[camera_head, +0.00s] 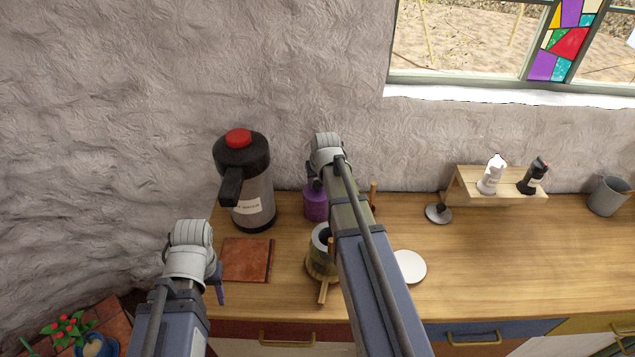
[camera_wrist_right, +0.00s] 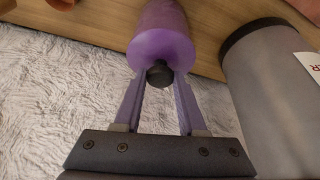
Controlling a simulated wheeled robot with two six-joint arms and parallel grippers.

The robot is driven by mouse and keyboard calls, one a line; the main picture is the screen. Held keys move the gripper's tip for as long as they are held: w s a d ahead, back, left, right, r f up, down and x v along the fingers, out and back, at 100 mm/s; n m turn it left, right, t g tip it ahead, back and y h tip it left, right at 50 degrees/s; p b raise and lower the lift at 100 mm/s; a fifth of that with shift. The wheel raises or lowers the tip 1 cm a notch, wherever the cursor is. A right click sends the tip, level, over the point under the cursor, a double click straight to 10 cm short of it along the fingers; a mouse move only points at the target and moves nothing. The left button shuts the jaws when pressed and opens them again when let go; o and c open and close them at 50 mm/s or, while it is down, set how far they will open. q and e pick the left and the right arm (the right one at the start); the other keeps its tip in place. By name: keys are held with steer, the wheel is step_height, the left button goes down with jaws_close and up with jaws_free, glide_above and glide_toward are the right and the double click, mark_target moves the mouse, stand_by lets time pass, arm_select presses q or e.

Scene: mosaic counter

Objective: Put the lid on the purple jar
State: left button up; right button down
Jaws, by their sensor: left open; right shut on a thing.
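The purple jar (camera_head: 316,203) stands on the counter by the wall, partly hidden by my right arm. In the right wrist view, the jar (camera_wrist_right: 165,14) has a purple lid (camera_wrist_right: 160,48) with a black knob (camera_wrist_right: 160,75) at its near end. My right gripper (camera_wrist_right: 159,82) is shut on that knob. The lid is lined up with the jar and looks against it; I cannot tell if it is fully seated. My left gripper (camera_head: 221,287) is open, low at the left, before the counter's front-left part, away from the jar.
A large flask (camera_head: 255,190) stands close left of the jar. A hand grinder (camera_head: 321,262) is in front of it, with a white disc (camera_head: 409,266) to the right. A grey lid with a dark knob (camera_head: 438,213) lies farther right. The right-hand counter front is clear.

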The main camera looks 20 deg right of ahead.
steer(key=shift+f, duration=0.1)
stand_by(0.3)
jaws_free()
stand_by(0.5)
step_height(320, 180, up, 7)
steer(key=p, duration=0.7)
stand_by(0.4)
stand_by(0.4)
